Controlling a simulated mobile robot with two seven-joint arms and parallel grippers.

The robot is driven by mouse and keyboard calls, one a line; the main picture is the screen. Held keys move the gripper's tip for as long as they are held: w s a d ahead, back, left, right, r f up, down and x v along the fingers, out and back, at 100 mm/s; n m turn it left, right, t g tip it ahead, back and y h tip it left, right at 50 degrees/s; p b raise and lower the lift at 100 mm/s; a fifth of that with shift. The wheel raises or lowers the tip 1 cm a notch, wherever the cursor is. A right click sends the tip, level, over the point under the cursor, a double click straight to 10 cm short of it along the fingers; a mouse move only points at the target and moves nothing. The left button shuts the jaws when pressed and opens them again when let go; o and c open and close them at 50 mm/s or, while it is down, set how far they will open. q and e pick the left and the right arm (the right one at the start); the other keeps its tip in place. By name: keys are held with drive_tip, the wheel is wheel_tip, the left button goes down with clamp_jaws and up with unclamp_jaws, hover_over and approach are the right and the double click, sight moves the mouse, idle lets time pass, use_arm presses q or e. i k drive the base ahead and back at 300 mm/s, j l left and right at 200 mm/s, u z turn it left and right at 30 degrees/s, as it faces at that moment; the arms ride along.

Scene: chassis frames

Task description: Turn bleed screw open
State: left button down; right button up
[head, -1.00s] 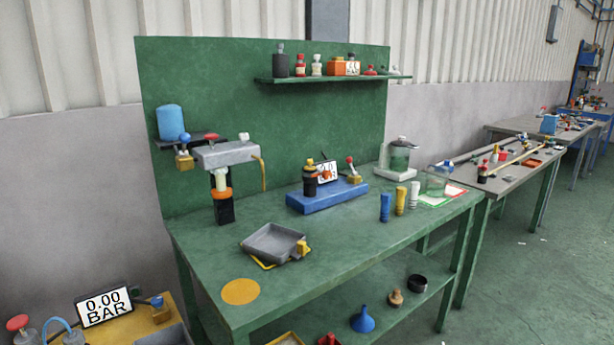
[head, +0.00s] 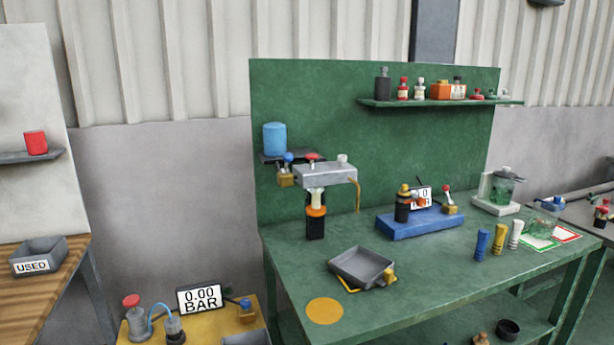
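I cannot tell for certain which part is the bleed screw. On the green bench (head: 400,275), a grey block (head: 325,174) carries a red knob (head: 311,157) and a pale knob (head: 342,159). A brass fitting with a blue knob (head: 288,157) is at its left end. A black and orange cylinder (head: 316,222) stands under the block, and a bent amber tube (head: 357,195) hangs at its right end. A blue base (head: 420,224) farther right holds a black unit (head: 402,208) and a brass fitting with a red knob (head: 447,188). Neither gripper is in view.
A grey tray (head: 362,265) sits at the bench front. A yellow stand (head: 140,331) with a 0.00 BAR display (head: 200,299) is lower left. A grey USED bin (head: 38,256) is on a wooden table (head: 60,280) at left. Small bottles line the shelf (head: 440,103).

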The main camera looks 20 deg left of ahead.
sight(342, 159)
drive_tip(key=i+l+u, duration=0.2)
drive_tip(key=i+l, duration=0.2)
drive_tip(key=l, duration=0.25)
drive_tip(key=i+l+u, duration=0.25)
drive_tip(key=l, duration=0.4)
drive_tip(key=i, duration=0.1)
